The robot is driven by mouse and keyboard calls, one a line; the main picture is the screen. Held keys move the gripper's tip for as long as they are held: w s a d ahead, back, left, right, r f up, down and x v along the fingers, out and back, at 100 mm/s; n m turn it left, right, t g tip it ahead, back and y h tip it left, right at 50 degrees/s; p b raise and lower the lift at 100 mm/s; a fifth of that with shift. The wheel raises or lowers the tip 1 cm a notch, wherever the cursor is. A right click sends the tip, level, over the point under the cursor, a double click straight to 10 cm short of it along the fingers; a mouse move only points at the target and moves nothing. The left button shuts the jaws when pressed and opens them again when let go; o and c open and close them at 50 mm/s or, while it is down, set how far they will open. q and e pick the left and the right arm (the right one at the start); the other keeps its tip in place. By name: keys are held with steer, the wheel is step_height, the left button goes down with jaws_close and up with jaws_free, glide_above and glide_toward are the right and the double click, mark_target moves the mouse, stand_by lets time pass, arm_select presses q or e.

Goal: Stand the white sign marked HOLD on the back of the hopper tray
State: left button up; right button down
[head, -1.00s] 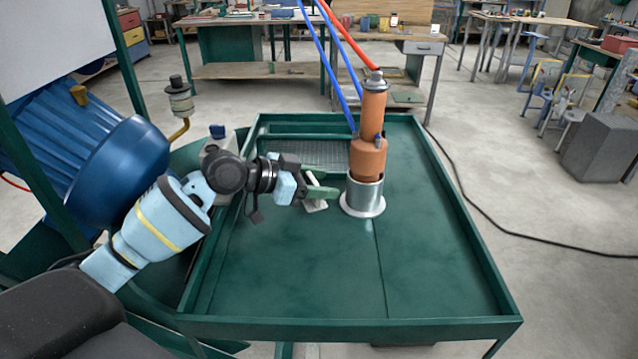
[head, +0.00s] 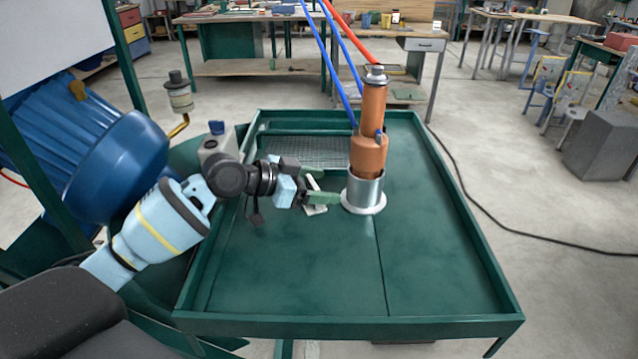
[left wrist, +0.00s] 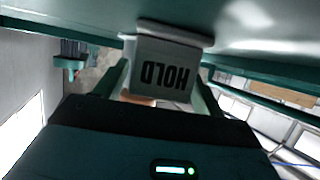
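The white sign (left wrist: 163,69) marked HOLD shows upside down in the left wrist view, its wide base against a green surface. In the head view the sign's white base (head: 317,210) shows on the green tray (head: 285,265), left of the metal cup. My left gripper (head: 318,186) reaches in from the left, with its fingers spread on either side of the sign. In the left wrist view the fingers (left wrist: 162,75) flank the sign's edges; firm contact is not clear. The fingers hide much of the sign in the head view. My right gripper is not in view.
An orange cylindrical tool (head: 369,140) stands in a metal cup (head: 364,194) close to the right of my left gripper. Blue and red hoses (head: 345,40) rise from it. A mesh panel (head: 305,150) lies toward the tray's far side. The front and right of the tray are clear.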

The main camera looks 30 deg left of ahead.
arm_select(q)
steer(key=shift+o, duration=0.5)
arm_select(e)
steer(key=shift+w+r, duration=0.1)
arm_select(q)
steer(key=shift+r, duration=0.35)
steer(key=shift+a+r+p, duration=0.1)
steer(key=shift+r+p, duration=0.2)
steer(key=shift+r, duration=0.25)
steer(key=v, duration=0.6)
steer(key=b+v, duration=0.1)
steer(key=v, duration=0.3)
steer(key=shift+s+f, duration=0.15)
steer(key=shift+f, duration=0.25)
steer(key=shift+v, duration=0.85)
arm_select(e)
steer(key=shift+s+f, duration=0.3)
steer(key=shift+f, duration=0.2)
arm_select(q)
steer(key=shift+r, duration=0.15)
